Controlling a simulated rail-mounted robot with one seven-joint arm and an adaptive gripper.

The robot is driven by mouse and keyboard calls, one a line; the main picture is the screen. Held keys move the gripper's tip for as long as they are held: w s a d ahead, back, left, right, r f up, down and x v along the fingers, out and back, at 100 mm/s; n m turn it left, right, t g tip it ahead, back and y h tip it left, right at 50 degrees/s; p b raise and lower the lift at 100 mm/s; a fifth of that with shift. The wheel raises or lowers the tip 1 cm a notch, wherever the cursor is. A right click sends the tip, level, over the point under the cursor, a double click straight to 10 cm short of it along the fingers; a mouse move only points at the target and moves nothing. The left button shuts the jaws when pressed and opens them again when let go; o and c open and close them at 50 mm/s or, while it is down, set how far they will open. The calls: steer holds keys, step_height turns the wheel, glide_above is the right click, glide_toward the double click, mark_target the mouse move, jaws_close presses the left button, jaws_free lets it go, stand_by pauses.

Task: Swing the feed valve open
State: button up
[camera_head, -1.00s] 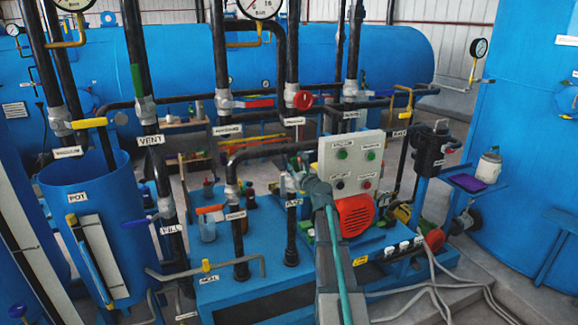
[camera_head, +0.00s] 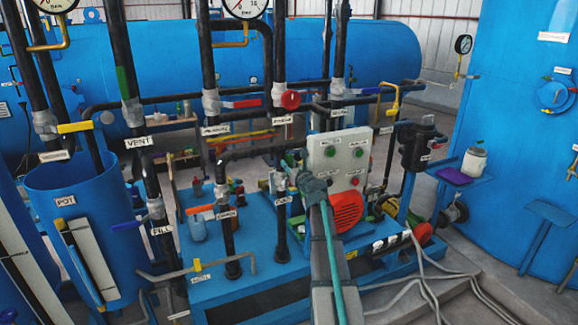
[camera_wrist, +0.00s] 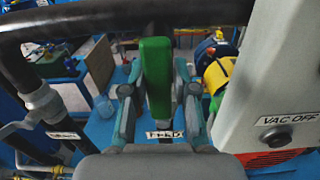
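The feed valve's green lever handle (camera_wrist: 157,75) stands in the middle of the wrist view, with a partly covered FEED label (camera_wrist: 164,134) below it. My gripper (camera_wrist: 158,66) is open, with one finger on each side of the handle. Narrow gaps show between the handle and the fingers. In the head view, my gripper (camera_head: 293,160) is at the top of the short FEED pipe (camera_head: 281,230), left of the control box. The handle is mostly hidden there behind my gripper.
A grey control box (camera_head: 338,150) stands close on the right, its VAC OFF button (camera_wrist: 275,137) near my right finger. A black horizontal pipe (camera_wrist: 80,20) crosses beyond the handle. A red motor (camera_head: 346,211) is below the box.

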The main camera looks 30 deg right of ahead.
steer(key=shift+o, duration=1.4)
steer(key=shift+d, duration=0.1)
steer(key=s+a, duration=0.1)
steer(key=s, duration=1.1)
steer(key=shift+a, duration=0.4)
